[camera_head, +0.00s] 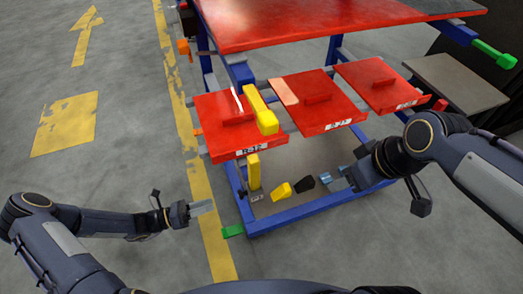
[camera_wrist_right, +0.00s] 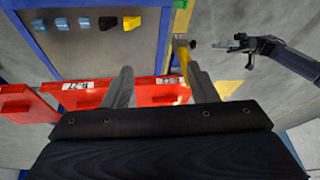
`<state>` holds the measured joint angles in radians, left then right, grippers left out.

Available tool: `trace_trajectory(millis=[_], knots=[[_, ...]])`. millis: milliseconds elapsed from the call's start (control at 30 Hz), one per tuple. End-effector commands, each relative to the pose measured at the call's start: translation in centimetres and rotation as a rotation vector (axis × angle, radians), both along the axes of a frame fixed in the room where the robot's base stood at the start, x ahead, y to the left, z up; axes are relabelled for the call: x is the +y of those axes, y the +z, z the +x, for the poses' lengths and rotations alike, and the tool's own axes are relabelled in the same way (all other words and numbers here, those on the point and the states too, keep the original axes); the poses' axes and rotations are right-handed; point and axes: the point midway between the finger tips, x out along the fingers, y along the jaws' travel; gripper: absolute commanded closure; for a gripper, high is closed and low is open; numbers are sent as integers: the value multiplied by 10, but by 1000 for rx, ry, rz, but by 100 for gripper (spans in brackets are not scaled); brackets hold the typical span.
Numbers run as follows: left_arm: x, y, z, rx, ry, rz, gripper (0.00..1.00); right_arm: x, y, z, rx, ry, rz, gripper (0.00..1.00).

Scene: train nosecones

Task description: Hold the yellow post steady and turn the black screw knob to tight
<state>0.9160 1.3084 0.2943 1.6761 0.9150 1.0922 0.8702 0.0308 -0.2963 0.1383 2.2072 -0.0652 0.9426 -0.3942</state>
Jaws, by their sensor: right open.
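The yellow post (camera_head: 253,172) stands upright at the front left of the blue cart frame, below a red tray. It also shows in the right wrist view (camera_wrist_right: 183,62), beyond the fingers. A small dark knob (camera_wrist_right: 192,44) sits beside the post there; its tightness cannot be told. My left gripper (camera_head: 203,207) is left of the post and apart from it; its finger gap is unclear. My right gripper (camera_wrist_right: 162,85) is open and empty, right of the post and apart from it. In the head view its fingers are mostly hidden by its wrist.
Blue blocks (camera_wrist_right: 60,24), a black block (camera_head: 304,182) and a yellow block (camera_head: 281,191) sit on the lower shelf. Red trays (camera_head: 227,143) and a longer yellow bar (camera_head: 260,108) are above. Blue rails edge the cart. Floor at the left is clear.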

Motion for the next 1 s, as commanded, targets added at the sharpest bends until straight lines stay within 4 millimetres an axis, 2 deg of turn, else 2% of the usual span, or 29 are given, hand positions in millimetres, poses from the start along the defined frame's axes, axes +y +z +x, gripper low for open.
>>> trace_trajectory(millis=[100,267,500,700,1000], knots=[[0,0,0,-1,0,0,64,18,-6,36,12,239,-66,47],[0,0,0,-1,-1,1,64,48,-21,80,7,558,-116,47],[0,0,0,-1,-1,1,64,107,-61,135,-29,1010,-112,47],[0,0,0,-1,-1,1,64,147,-94,160,-76,1266,-69,47],[0,0,0,-1,-1,1,64,170,-119,168,-105,1387,-41,47]])
